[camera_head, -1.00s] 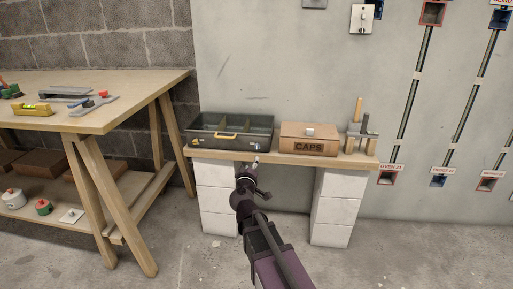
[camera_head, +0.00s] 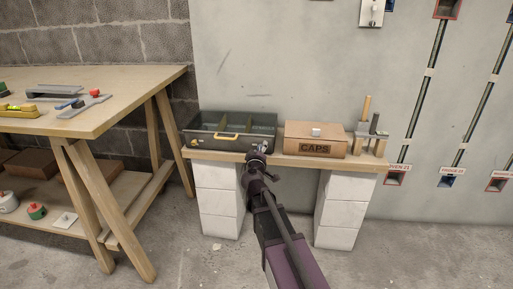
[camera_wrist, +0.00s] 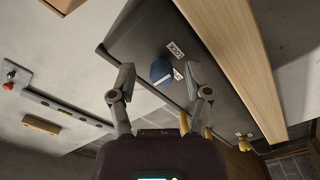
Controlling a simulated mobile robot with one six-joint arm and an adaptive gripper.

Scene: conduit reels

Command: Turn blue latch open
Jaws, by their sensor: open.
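The blue latch (camera_wrist: 161,70) is a small round knob on the dark front wall of the metal toolbox (camera_wrist: 137,43) in the wrist view. Two white labels sit beside it, and one seems to read LOCK (camera_wrist: 177,50). My gripper (camera_wrist: 160,87) is open, one finger on each side of the latch in the picture, with nothing between the tips. I cannot tell how far the tips are from the latch. In the head view my gripper (camera_head: 257,153) is at the right front of the grey-green toolbox (camera_head: 204,143) and hides the latch.
A workbench (camera_head: 125,95) is at left.

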